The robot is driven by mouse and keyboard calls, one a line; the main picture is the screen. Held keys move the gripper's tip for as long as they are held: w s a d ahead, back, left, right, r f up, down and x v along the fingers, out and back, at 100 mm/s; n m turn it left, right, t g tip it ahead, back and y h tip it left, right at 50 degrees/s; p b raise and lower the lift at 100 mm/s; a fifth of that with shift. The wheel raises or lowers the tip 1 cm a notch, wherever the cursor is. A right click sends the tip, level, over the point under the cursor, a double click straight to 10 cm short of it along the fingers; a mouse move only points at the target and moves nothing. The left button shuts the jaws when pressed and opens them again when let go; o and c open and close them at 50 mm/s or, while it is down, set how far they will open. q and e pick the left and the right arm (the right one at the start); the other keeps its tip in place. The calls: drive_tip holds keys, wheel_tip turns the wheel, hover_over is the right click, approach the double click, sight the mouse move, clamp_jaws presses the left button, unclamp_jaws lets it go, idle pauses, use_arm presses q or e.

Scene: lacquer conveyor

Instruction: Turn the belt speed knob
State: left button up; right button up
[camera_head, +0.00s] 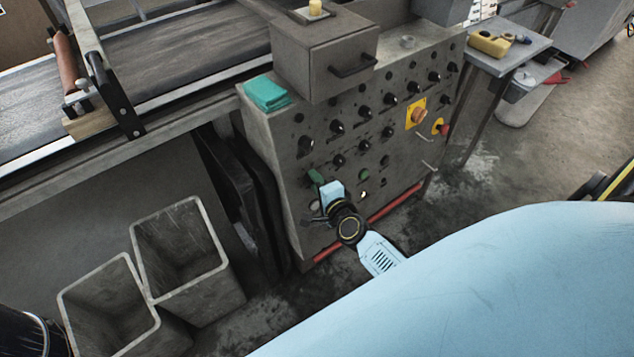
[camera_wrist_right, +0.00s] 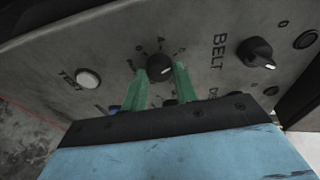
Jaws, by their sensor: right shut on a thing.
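The grey control panel (camera_head: 345,125) carries rows of black knobs. In the right wrist view, a round black knob (camera_wrist_right: 160,68) with small marks around it sits between the green fingertips of my right gripper (camera_wrist_right: 161,73). The gripper is shut on this knob, one finger on each side. The printed word BELT (camera_wrist_right: 218,51) stands to its right, with another black knob (camera_wrist_right: 256,50) beyond it. In the head view, my right gripper (camera_head: 316,178) is at the panel's lower left; the held knob is hidden there. My left gripper is not in view.
A white button (camera_wrist_right: 88,79) lies left of the held knob. Two grey bins (camera_head: 190,245) stand on the floor at left, and the conveyor (camera_head: 180,55) runs behind.

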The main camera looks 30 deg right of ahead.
drive_tip(key=o, duration=1)
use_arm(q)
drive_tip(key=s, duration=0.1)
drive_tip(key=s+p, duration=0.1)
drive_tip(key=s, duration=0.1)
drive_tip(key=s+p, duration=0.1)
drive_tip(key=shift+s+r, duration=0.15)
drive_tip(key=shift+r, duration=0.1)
use_arm(e)
drive_tip(key=v, duration=1.3)
drive_tip(key=shift+s, duration=0.15)
